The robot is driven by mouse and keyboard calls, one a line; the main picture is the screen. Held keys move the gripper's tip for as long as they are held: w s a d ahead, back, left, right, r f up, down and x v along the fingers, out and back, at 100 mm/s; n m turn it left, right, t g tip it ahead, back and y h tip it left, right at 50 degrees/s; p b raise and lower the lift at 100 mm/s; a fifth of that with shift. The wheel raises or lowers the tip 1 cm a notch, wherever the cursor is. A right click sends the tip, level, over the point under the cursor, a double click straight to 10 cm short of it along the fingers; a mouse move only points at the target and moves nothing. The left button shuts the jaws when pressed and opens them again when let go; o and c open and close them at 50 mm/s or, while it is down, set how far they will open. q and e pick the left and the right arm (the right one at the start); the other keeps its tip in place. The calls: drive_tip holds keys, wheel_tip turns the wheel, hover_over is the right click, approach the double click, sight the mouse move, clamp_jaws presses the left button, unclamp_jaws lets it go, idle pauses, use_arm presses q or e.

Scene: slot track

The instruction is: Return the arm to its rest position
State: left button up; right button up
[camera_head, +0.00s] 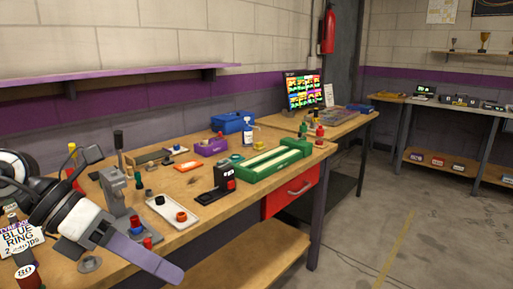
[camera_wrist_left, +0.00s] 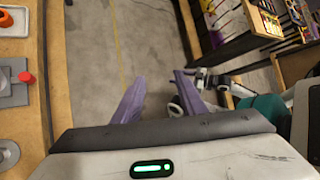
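My left arm comes in from the left in the head view, over the near part of the wooden workbench (camera_head: 215,212). My left gripper (camera_head: 168,268) shows there by a purple finger pointing down to the right, near the bench's front edge. The bench edge lies to the left in that view.
Near my left arm stand a grey lever press (camera_head: 116,190), a white tray (camera_head: 172,212) and a "BLUE RING" sign (camera_head: 22,238). A black device (camera_head: 222,180) and a green case (camera_head: 266,162) are farther back. The floor (camera_head: 400,215) right of the bench is clear.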

use_arm(q)
drive_tip(key=s+d+r+n+t+h+p, duration=0.15)
drive_tip(key=d+r+n+h, duration=0.25)
drive_tip(key=d+n+h, duration=0.55)
drive_tip(key=w+a+f+n+t+y+p, duration=0.1)
drive_tip(key=w+a+f+n+t+y, duration=0.2)
drive_tip(key=f+n+t, duration=0.55)
drive_tip(key=w+a+f+n+t+y+p, duration=0.15)
drive_tip(key=w+f+n+t+y, duration=0.35)
drive_tip(key=n, duration=0.6)
drive_tip(key=s+a+f+n+g+y, duration=0.1)
drive_tip(key=s+a+f+n+y, duration=0.15)
drive_tip(key=f, duration=0.35)
drive_tip(key=s+a+f+n+y, duration=0.1)
drive_tip(key=s+f+n+y, duration=0.2)
drive_tip(key=f+n, duration=0.15)
drive_tip(key=s+a+f+n+g+y, duration=0.1)
drive_tip(key=s+f+n+g, duration=0.3)
drive_tip(key=s+f, duration=1.1)
drive_tip(key=f+g+y, duration=0.1)
drive_tip(key=g, duration=0.1)
drive_tip(key=shift+f+n+g, duration=0.35)
drive_tip(key=shift+n+g, duration=0.05)
use_arm(e)
drive_tip(key=shift+s+d+r, duration=0.15)
drive_tip(key=shift+s+r, duration=0.1)
drive_tip(key=shift+r, duration=0.4)
drive_tip(key=shift+s+d+r, duration=0.1)
drive_tip(key=shift+s+r, duration=0.1)
drive_tip(key=shift+r, duration=0.4)
